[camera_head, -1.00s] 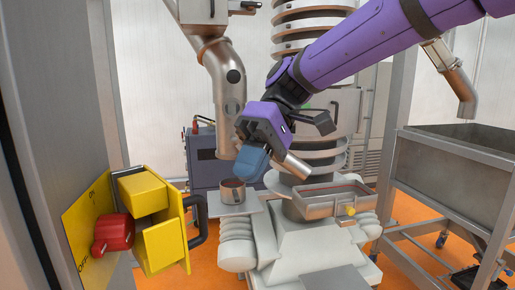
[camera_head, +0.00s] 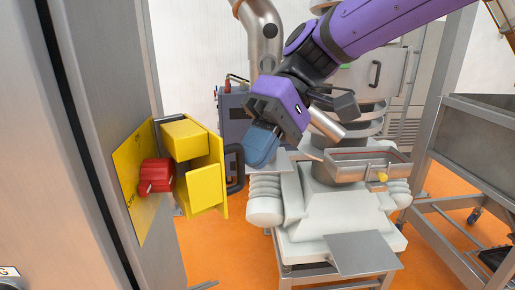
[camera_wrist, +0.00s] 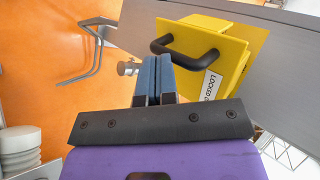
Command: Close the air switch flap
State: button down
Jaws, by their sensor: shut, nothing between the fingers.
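The yellow air switch flap (camera_head: 206,187) stands swung open at the right of the yellow switch box on the grey panel at left. Its black handle (camera_head: 237,168) faces right. A red switch knob (camera_head: 156,176) shows uncovered on the yellow back plate (camera_head: 128,170). My gripper (camera_head: 260,147), with blue fingers, is shut and empty, just right of the flap and close to the handle in the picture. In the wrist view, the shut fingers (camera_wrist: 152,72) point towards the black handle (camera_wrist: 185,45) and the flap (camera_wrist: 225,45). I cannot tell whether they touch.
The grey panel (camera_head: 92,90) borders the switch on the left. A white machine with a metal tray (camera_head: 345,170) stands behind and right of my gripper. A metal hopper (camera_head: 480,125) on a frame is at far right. Orange floor lies open below the switch.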

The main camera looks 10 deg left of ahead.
aim_at(212, 203)
jog(key=shift+s, duration=0.1)
jog(key=s+m+t+y, duration=0.1)
jog(key=s+m+t, duration=0.1)
jog(key=s+m, duration=0.1)
jog(key=s+m+y, duration=0.1)
jog(key=s, duration=0.1)
jog(key=shift+a+m+t+y, duration=0.3)
jog(key=shift+a+t, duration=0.05)
jog(key=shift+t, duration=0.05)
jog(key=shift+s+a+m, duration=0.15)
jog(key=shift+s+m, duration=0.15)
jog(key=shift+s, duration=0.05)
jog(key=shift+s+a, duration=0.3)
jog(key=shift+s, duration=0.25)
